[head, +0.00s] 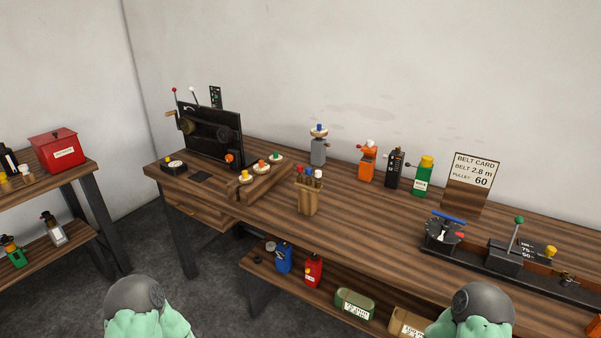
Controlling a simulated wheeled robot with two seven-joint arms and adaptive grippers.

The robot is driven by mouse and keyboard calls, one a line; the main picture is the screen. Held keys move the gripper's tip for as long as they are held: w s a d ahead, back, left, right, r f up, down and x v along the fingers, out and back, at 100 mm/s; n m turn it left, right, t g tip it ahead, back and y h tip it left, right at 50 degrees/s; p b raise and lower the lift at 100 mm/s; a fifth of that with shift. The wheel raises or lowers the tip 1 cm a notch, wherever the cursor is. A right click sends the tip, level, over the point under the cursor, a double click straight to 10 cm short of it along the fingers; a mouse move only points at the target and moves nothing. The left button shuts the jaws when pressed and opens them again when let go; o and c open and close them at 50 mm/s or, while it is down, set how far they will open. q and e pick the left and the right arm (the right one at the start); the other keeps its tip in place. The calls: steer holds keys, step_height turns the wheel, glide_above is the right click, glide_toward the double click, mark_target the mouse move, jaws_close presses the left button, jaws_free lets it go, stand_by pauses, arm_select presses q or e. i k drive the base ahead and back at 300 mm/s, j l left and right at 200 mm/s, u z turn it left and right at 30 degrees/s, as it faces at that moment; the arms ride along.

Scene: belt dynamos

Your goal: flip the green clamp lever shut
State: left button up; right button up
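The green clamp lever (518,223) is at the right end of the long bench, in the head view. It is a thin rod with a round green knob, standing nearly upright with a slight tilt to the right. It rises from a black block (507,255) on a dark rail. My two arms show only as grey and mint-green parts at the bottom edge, well short of the lever. Neither gripper shows.
On the rail left of the lever is a round black dial with a blue handle (449,217); a yellow knob (551,251) is to the right. The belt card (471,180) stands behind. Bottles and a brush holder (309,196) stand further left. The front bench strip is clear.

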mark_target(518, 220)
steer(key=z, duration=1.4)
